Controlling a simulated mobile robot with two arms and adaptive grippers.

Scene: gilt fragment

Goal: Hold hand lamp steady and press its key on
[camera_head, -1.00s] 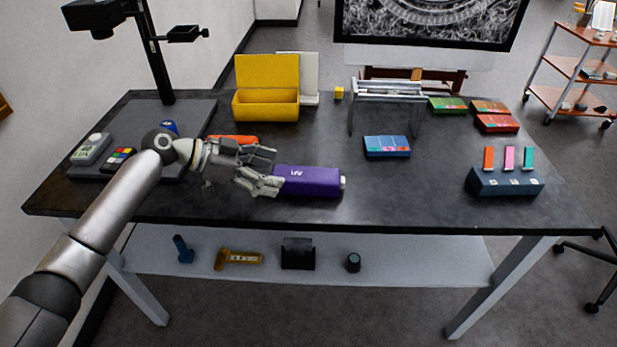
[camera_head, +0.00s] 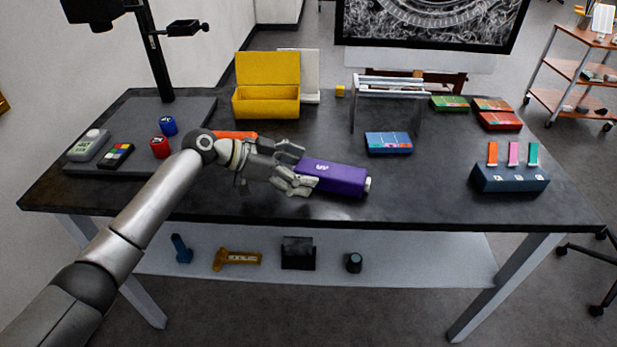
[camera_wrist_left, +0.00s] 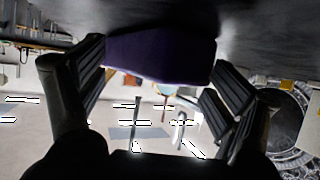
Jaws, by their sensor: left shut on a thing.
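The hand lamp is most likely the purple block-shaped body (camera_head: 338,178) with a white mark on top and a pale tip at its right end. It is at the middle of the table in the head view. My left gripper (camera_head: 300,170) is shut on its left end. In the left wrist view the purple body (camera_wrist_left: 160,55) spans between the two dark fingers (camera_wrist_left: 158,85). I cannot make out a key on it. I cannot tell whether it touches the table. My right gripper is not in view.
A yellow open box (camera_head: 266,103) stands behind the arm, with an orange item (camera_head: 236,135) nearer. A blue box (camera_head: 388,143) lies right of the purple body. A dark holder (camera_head: 510,179) with coloured tabs stands at the right. The table (camera_head: 440,195) is clear between them.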

